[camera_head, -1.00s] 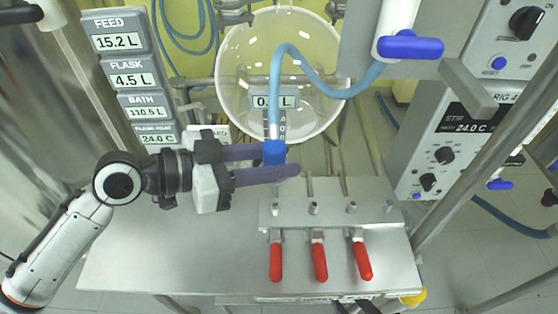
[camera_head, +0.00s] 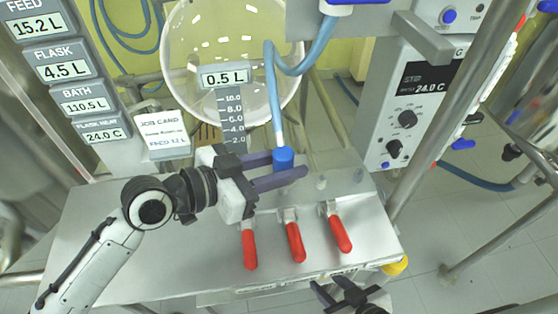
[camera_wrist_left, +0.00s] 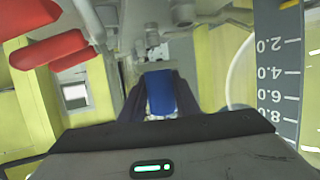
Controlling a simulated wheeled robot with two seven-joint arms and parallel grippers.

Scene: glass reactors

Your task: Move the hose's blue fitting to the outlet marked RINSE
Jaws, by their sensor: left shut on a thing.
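My left gripper (camera_head: 278,168) is shut on the hose's blue fitting (camera_head: 284,156), with a finger on each side. The fitting also shows between the fingers in the left wrist view (camera_wrist_left: 161,92). The light-blue hose (camera_head: 271,90) rises from it and bends to the upper right. The fitting is at the steel outlet block (camera_head: 345,190), left of two visible stubs (camera_head: 321,182); the fingers hide its lower end, so seating cannot be told. I cannot read a RINSE mark. My right gripper (camera_head: 340,292) is at the bottom edge, partly cut off.
Several red valve handles (camera_head: 295,242) stick out at the block's front. A clear round vessel (camera_head: 235,60) stands behind. A job card (camera_head: 161,133) and readout panels (camera_head: 63,64) are at left, a control box (camera_head: 410,105) at right.

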